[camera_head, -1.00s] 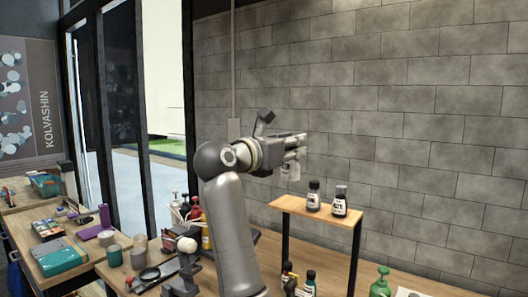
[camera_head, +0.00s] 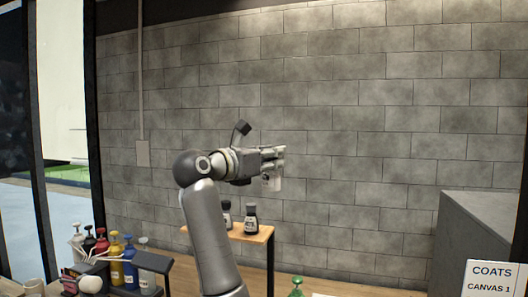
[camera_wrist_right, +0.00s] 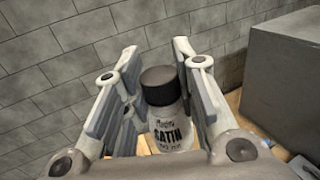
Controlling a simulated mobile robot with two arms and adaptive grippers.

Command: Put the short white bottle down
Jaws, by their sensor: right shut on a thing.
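My right gripper (camera_head: 272,160) is raised in front of the brick wall, above the small wooden shelf (camera_head: 245,233). It is shut on the short white bottle (camera_head: 273,184), which hangs below the fingers in the head view. In the right wrist view the bottle (camera_wrist_right: 168,125) stands between the fingers (camera_wrist_right: 155,75), with a black cap and a label reading SATIN. The lower end of the bottle is partly hidden by the gripper's body. My left gripper is not in view.
Several pump bottles (camera_head: 115,262) stand at the lower left. A green pump bottle (camera_head: 296,289) is below the shelf. A grey box (camera_head: 480,240) and a COATS sign (camera_head: 494,279) are at right.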

